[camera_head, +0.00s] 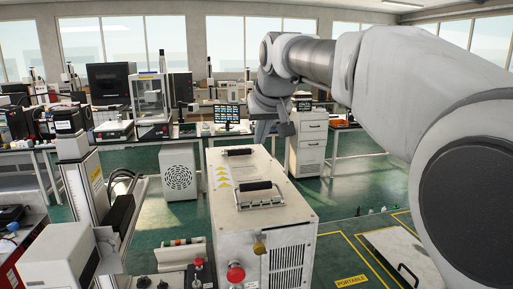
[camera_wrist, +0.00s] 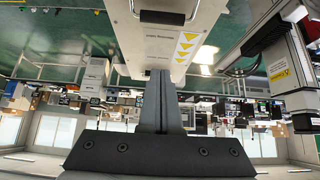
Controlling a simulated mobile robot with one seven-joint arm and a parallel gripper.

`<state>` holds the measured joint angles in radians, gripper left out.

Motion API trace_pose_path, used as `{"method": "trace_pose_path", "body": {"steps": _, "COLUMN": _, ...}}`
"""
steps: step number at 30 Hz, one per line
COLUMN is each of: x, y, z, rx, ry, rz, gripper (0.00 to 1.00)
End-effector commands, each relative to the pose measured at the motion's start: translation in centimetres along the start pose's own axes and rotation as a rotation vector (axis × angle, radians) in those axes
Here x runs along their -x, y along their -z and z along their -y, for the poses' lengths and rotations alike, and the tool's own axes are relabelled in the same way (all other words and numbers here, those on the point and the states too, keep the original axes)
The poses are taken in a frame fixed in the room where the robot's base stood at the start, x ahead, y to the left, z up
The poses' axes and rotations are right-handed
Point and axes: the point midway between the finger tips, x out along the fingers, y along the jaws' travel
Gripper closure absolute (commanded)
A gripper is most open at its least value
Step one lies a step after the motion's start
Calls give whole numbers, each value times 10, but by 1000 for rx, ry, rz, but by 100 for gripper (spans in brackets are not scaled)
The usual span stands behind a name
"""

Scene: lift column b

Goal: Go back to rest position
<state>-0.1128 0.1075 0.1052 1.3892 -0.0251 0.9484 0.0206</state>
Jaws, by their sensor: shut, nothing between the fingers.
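My arm reaches in from the right of the head view and bends down at its far end. My gripper (camera_head: 287,129) hangs above and behind the far end of a white cabinet (camera_head: 288,222) with black handles and yellow warning triangles. In the wrist view, which is upside down, the two dark fingers of my gripper (camera_wrist: 160,73) lie together with nothing between them. The white cabinet (camera_wrist: 143,42) shows beyond the fingertips. No contact between the gripper and the cabinet is visible.
A lift column (camera_head: 77,190) stands at the left. A red button (camera_head: 236,272) is at the front of the cabinet. Benches with monitors (camera_head: 227,113) and instruments line the back. A white drawer unit (camera_head: 309,140) stands behind.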

Motion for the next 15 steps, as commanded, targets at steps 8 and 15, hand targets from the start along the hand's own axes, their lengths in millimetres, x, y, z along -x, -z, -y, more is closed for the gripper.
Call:
{"method": "trace_pose_path", "body": {"steps": 8, "x": 27, "y": -44, "z": -13, "rx": -15, "ry": -27, "rz": 29, "gripper": 100}}
{"method": "trace_pose_path", "body": {"steps": 15, "x": 56, "y": -125, "z": -31, "rx": -49, "ry": -65, "rz": 78, "gripper": 100}}
